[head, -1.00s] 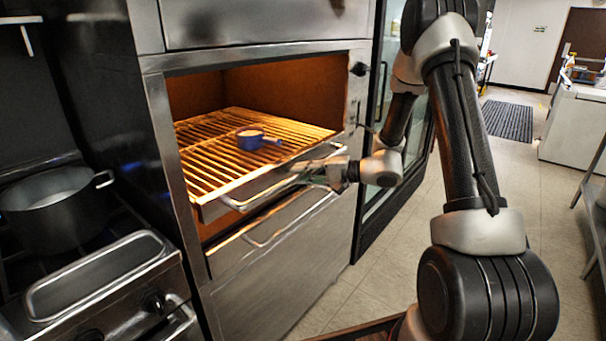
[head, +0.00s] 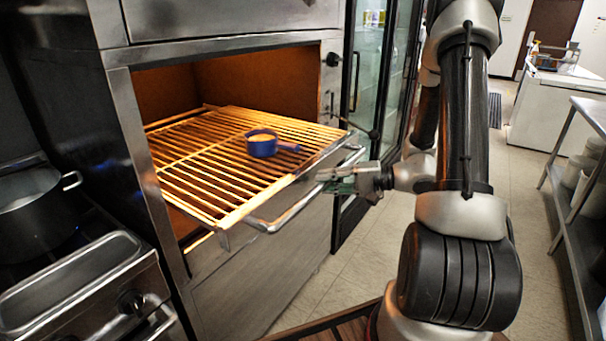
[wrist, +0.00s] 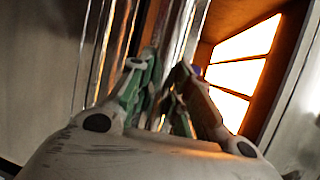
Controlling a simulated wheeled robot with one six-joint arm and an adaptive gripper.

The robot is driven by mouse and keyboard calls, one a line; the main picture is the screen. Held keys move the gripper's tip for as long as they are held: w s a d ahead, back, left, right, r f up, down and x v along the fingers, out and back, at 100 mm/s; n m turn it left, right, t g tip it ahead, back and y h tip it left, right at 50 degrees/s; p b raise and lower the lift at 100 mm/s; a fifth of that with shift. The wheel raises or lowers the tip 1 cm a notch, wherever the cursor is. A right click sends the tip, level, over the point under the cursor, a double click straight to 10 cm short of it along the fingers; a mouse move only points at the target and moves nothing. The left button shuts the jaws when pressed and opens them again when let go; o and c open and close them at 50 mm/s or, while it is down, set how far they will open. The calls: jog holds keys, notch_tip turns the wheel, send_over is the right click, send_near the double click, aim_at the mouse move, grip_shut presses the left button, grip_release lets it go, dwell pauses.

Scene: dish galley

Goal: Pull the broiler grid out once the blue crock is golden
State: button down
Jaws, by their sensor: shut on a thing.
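The broiler grid (head: 215,190) is a rack of bars that sticks out of the open broiler, tilting slightly in the picture. The blue crock (head: 262,150) stands on it, right of its middle, with its short handle pointing right. The crock's top looks golden-tan. My gripper (head: 338,181) is shut on the right part of the grid's front handle bar (head: 290,212). In the wrist view my gripper's fingers (wrist: 170,92) close around a shiny bar; their tips and the exact contact are partly hidden.
The broiler cavity (head: 270,82) glows orange. A pot (head: 35,212) and a steel pan (head: 70,275) are on the stove at left. A glass-door cabinet (head: 385,75) stands right of the broiler, close behind my gripper. A steel shelf (head: 590,115) is at far right. Open floor lies between.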

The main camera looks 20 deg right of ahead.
jog(key=s+d, duration=1)
jog(key=s, duration=0.4)
jog(key=shift+s+d, duration=0.35)
jog(key=c, duration=1.3)
grip_release()
jog(key=shift+d, duration=0.1)
jog(key=v, duration=1.1)
jog(key=shift+s+d, duration=0.25)
jog(key=shift+d, duration=0.05)
jog(key=shift+r, duration=0.1)
